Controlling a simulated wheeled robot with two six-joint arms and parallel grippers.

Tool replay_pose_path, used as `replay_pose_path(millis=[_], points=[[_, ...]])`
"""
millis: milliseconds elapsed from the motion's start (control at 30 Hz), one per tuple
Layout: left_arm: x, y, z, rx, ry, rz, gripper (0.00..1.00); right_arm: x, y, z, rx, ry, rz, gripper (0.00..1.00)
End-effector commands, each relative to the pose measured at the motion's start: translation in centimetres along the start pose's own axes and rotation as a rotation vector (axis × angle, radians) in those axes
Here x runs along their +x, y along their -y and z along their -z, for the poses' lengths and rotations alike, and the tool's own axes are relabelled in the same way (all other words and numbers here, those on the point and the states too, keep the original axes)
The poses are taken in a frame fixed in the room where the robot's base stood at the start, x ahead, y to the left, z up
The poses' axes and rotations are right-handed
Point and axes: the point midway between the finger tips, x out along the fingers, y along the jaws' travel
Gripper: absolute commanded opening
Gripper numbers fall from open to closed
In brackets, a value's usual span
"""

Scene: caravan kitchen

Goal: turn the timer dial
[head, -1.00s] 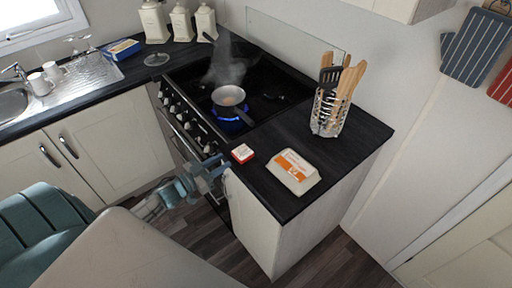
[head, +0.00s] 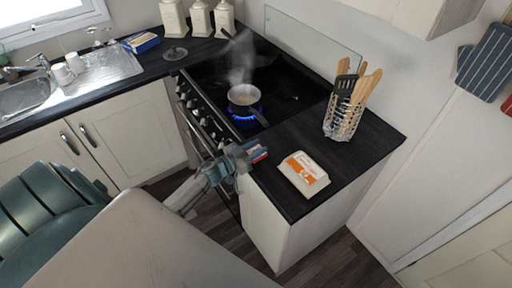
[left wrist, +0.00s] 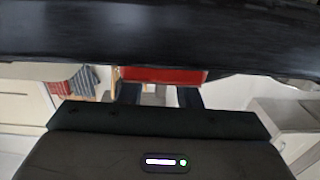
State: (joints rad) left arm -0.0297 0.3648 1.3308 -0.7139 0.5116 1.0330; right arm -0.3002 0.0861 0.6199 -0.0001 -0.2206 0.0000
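The small red and white block, which looks like the timer (head: 259,153), sits on the black counter near its front edge, just right of the stove. My left gripper (head: 243,157) is at the counter edge beside it and partly hides it in the head view. In the left wrist view the timer's red side (left wrist: 163,75) lies just beyond my left fingertips (left wrist: 160,96). The fingers are apart with a gap between them; whether they touch the timer I cannot tell. The dial face is not clearly visible. My right gripper is not in view.
A steaming pan (head: 243,97) stands on a lit blue flame just behind the timer.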

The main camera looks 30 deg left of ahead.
Motion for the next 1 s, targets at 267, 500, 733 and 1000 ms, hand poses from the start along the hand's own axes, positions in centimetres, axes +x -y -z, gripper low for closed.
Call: replay_pose_path(millis=[267, 500, 733, 1000], points=[[0.0, 0.0, 0.0, 0.0, 0.0, 0.0, 0.0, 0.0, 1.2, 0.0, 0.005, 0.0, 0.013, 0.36], [-0.1, 0.1, 0.0, 0.001, 0.001, -0.011, 0.0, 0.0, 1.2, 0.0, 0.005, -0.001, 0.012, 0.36], [-0.1, 0.1, -0.1, 0.002, 0.001, -0.099, 0.0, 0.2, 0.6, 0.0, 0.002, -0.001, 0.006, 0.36], [0.0, 0.2, -0.2, 0.002, 0.0, -0.284, 0.0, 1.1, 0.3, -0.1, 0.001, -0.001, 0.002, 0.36]])
